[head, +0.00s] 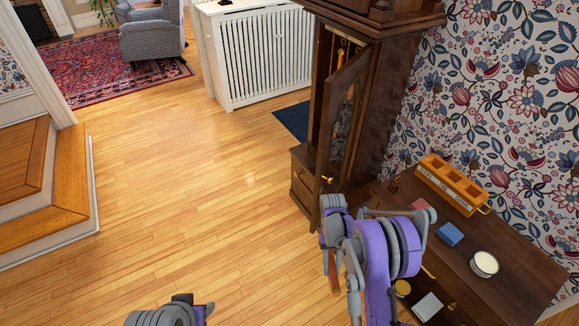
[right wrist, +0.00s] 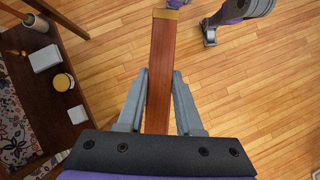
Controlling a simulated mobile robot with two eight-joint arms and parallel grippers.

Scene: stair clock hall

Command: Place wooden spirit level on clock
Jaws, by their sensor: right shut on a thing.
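The wooden spirit level (right wrist: 162,70) is a long reddish-brown bar with a brass-coloured end. My right gripper (right wrist: 160,90) is shut on it, one finger on each side, and holds it above the floor. In the head view only a short piece of the level (head: 334,275) shows beside my right gripper (head: 338,258); my arm hides the rest. The clock (head: 302,181) is a tall dark wooden case beyond the gripper; its narrow glazed door stands ajar and its top is cut off. My left gripper (head: 170,314) shows only partly at the bottom edge, its jaws unclear.
A dark wooden table (head: 505,285) stands right of the clock with an orange wooden caddy (head: 450,184), a blue block (head: 450,233), a white-topped round tin (head: 484,264) and small boxes. A white radiator cover (head: 262,55) stands behind. The wooden floor at left is clear up to the stairs (head: 60,195).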

